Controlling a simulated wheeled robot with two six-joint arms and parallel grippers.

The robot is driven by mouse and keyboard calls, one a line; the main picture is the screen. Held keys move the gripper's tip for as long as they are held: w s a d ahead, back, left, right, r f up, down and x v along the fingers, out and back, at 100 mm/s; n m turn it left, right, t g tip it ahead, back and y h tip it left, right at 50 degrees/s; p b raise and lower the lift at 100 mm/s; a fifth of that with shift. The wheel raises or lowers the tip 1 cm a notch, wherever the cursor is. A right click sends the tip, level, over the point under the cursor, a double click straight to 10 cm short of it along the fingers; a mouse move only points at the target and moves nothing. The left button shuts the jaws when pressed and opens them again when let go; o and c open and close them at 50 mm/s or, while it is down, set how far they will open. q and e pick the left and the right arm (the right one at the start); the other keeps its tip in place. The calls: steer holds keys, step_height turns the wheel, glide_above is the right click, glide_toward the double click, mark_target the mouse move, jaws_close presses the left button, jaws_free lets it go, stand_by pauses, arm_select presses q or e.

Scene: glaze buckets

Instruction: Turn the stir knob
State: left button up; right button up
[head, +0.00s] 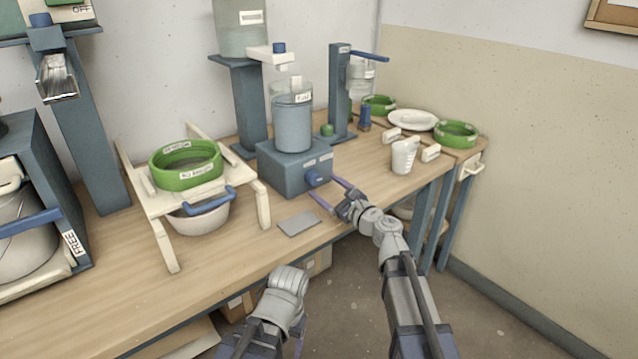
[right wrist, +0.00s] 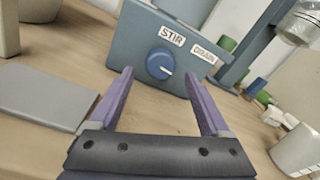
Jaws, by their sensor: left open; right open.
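The stir knob (head: 312,178) is a round blue knob on the front of a blue-grey box (head: 283,178).
A clear vessel of grey liquid (head: 292,122) stands on the box. A flat grey plate (head: 299,224) lies before it. A white stand (head: 160,208) with a green ring (head: 185,165) is left. A white jug (head: 404,156) stands right. A DRAIN label (right wrist: 204,56) is beside STIR.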

mark_target(317, 181)
steer(key=x, duration=0.3)
steer(key=shift+w+a, duration=0.2)
steer(key=shift+w, duration=0.1)
steer(key=shift+s, duration=0.1)
jaws_close()
stand_by(0.3)
